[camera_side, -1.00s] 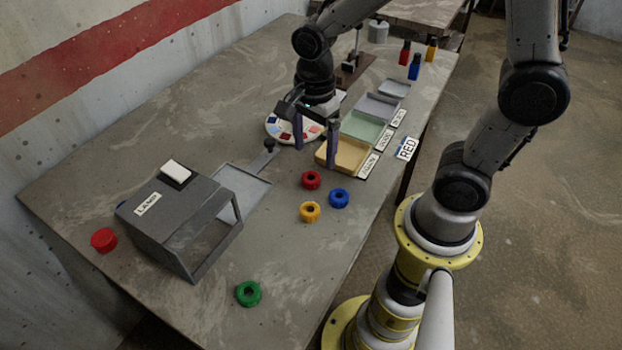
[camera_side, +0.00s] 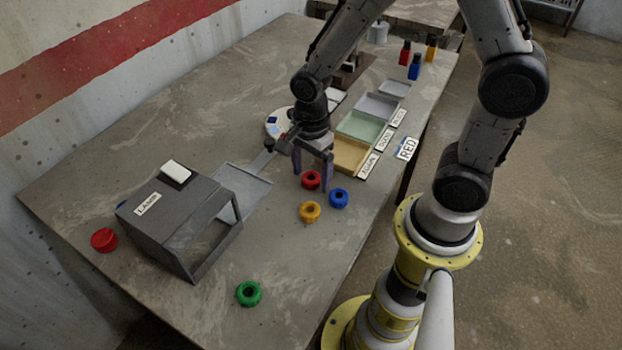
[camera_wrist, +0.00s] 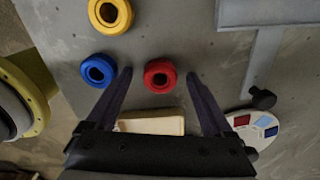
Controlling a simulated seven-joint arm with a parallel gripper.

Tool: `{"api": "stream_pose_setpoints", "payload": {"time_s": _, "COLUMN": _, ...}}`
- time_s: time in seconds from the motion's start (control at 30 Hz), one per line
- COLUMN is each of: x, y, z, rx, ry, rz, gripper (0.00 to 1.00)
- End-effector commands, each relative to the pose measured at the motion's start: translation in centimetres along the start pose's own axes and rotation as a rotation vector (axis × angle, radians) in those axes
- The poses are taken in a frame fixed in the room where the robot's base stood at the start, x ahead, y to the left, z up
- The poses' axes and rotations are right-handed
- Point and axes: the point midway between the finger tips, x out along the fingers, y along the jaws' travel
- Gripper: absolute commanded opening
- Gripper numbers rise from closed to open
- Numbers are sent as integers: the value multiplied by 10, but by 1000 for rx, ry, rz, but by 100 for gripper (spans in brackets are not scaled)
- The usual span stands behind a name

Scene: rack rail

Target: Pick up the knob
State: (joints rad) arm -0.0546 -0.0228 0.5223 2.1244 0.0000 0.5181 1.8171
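A small black knob (camera_side: 269,144) stands at the end of the narrow arm of a grey slide tray (camera_side: 246,184); it also shows in the wrist view (camera_wrist: 262,98), right of my gripper. My gripper (camera_side: 313,182) is open and points down, with nothing held. A red ring-shaped piece (camera_side: 311,180) with a dark centre hole sits on the table between the fingertip lines; in the wrist view this red piece (camera_wrist: 160,76) shows between the two fingers. A blue ring (camera_side: 339,198) and a yellow ring (camera_side: 310,211) lie close beside it. A green ring (camera_side: 248,293) lies apart, nearer the front.
A tan tray (camera_side: 352,154), a green tray (camera_side: 360,130) and label cards (camera_side: 407,148) are behind right.

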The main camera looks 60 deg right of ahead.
Motion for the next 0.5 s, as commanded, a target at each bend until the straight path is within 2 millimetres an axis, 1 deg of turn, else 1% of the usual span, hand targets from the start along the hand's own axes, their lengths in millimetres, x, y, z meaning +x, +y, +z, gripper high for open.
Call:
{"api": "stream_pose_setpoints", "payload": {"time_s": 0.03, "x": 0, "y": 0, "z": 0, "rx": 0, "ry": 0, "rz": 0, "gripper": 78}}
{"api": "stream_pose_setpoints", "payload": {"time_s": 0.17, "x": 0, "y": 0, "z": 0, "rx": 0, "ry": 0, "rz": 0, "gripper": 54}}
{"api": "stream_pose_setpoints", "payload": {"time_s": 0.2, "x": 0, "y": 0, "z": 0, "rx": 0, "ry": 0, "rz": -1, "gripper": 47}}
{"api": "stream_pose_setpoints", "payload": {"time_s": 0.27, "x": 0, "y": 0, "z": 0, "rx": 0, "ry": 0, "rz": -1, "gripper": 36}}
{"api": "stream_pose_setpoints", "payload": {"time_s": 0.3, "x": 0, "y": 0, "z": 0, "rx": 0, "ry": 0, "rz": -1, "gripper": 29}}
{"api": "stream_pose_setpoints", "payload": {"time_s": 0.37, "x": 0, "y": 0, "z": 0, "rx": 0, "ry": 0, "rz": -1, "gripper": 18}}
{"api": "stream_pose_setpoints", "payload": {"time_s": 0.4, "x": 0, "y": 0, "z": 0, "rx": 0, "ry": 0, "rz": -1, "gripper": 11}}
{"api": "stream_pose_setpoints", "payload": {"time_s": 0.47, "x": 0, "y": 0, "z": 0, "rx": 0, "ry": 0, "rz": -1, "gripper": 0}}
{"api": "stream_pose_setpoints", "payload": {"time_s": 0.5, "x": 0, "y": 0, "z": 0, "rx": 0, "ry": 0, "rz": -1, "gripper": 0}}
